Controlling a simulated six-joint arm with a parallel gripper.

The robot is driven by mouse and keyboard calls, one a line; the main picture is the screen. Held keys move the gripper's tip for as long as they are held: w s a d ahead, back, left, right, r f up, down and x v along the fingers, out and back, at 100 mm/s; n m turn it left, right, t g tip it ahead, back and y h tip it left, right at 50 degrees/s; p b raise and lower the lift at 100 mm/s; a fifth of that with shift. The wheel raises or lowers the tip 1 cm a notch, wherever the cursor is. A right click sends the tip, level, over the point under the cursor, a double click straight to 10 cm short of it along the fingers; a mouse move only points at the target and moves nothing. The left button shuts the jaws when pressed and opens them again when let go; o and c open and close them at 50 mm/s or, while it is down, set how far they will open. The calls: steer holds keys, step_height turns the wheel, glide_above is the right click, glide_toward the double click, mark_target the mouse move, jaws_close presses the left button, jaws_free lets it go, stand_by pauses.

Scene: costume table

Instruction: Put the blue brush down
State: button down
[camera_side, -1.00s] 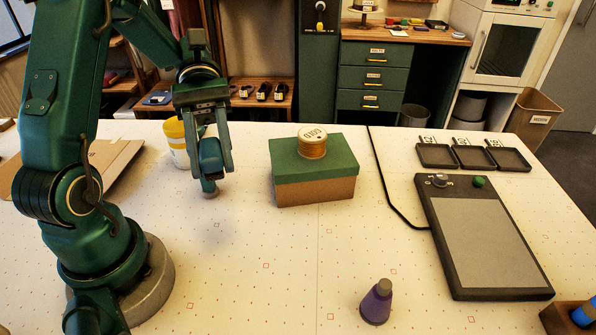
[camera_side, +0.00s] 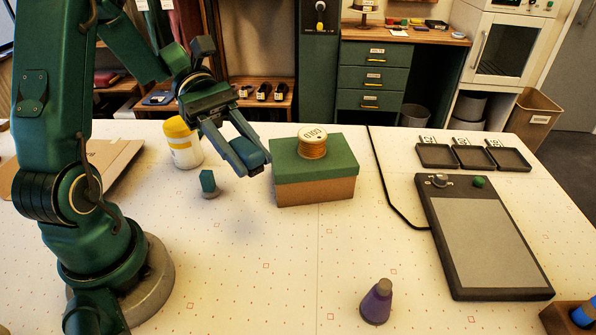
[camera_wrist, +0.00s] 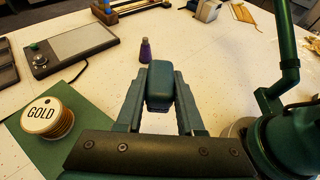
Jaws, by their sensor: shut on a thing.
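The blue brush (camera_side: 248,153) is held between the fingers of my gripper (camera_side: 246,160), above the table beside the left side of the green-lidded box. In the wrist view the brush (camera_wrist: 160,84) shows as a rounded dark blue block between the two fingers of my gripper (camera_wrist: 160,98). Its lower side is hidden there. My gripper is tilted toward the right in the side view. I cannot tell how far the brush is above the table.
A small teal piece with a grey base (camera_side: 208,184) stands on the table left of the gripper. A yellow-and-white tub (camera_side: 183,143) is behind it. A box (camera_side: 314,190) bears a gold spool (camera_side: 312,143). A purple cone (camera_side: 377,303) stands in front.

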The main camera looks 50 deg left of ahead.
step_height(320, 180, down, 3)
glide_above(293, 282)
step_height(293, 282, down, 8)
steer(key=shift+r, duration=0.15)
steer(key=shift+f, duration=2.05)
steer(key=c, duration=0.5)
jaws_free()
